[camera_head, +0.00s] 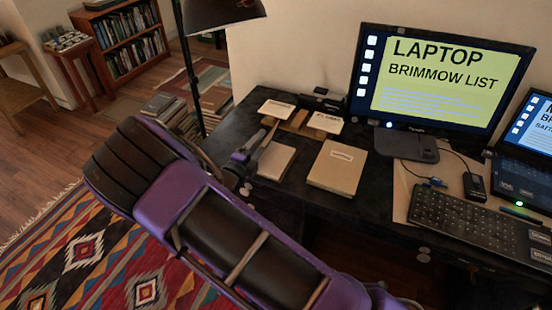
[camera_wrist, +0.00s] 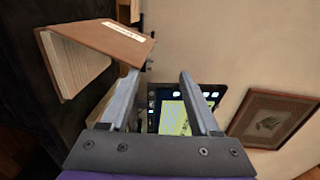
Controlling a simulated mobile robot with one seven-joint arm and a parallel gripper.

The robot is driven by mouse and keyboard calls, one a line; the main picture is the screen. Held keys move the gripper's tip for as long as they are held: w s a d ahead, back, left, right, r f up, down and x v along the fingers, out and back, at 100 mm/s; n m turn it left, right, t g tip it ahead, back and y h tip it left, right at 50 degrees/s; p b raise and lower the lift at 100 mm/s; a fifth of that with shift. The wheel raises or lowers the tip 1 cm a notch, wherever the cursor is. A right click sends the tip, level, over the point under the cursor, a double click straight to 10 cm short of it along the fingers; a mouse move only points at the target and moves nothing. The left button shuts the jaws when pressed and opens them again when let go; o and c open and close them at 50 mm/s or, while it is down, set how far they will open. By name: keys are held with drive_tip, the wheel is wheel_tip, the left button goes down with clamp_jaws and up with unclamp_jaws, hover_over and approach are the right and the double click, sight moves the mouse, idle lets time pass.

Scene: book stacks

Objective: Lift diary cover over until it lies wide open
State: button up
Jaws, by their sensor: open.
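A tan book with a pale label (camera_head: 337,167) lies shut on the dark desk; it is probably the diary, but the label is too small to read. My gripper (camera_head: 262,141) is above the desk left of the tan book, by a smaller plain book (camera_head: 275,161). In the wrist view my gripper (camera_wrist: 159,76) has its fingers apart, with nothing between them, beside the brown book.
A stand with pale cards (camera_head: 300,122) is behind the books. A monitor (camera_head: 440,75) stands behind right, with a keyboard (camera_head: 480,222) in front. A lamp (camera_head: 220,12) rises beyond the desk's left end. A framed picture (camera_wrist: 268,118) hangs on the wall.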

drive_tip(key=shift+a+r, duration=0.1)
drive_tip(key=shift+a, duration=0.1)
drive_tip(key=shift+w+a+r, duration=0.25)
drive_tip(key=shift+w+a, duration=0.05)
drive_tip(key=shift+a, duration=0.4)
drive_tip(key=shift+a, duration=0.1)
drive_tip(key=shift+w+a+r, duration=0.1)
drive_tip(key=shift+w+a, duration=0.2)
drive_tip(key=shift+a, duration=0.45)
drive_tip(key=shift+w+a, duration=0.3)
drive_tip(key=shift+a, duration=0.5)
drive_tip(key=shift+r, duration=0.1)
idle(0.5)
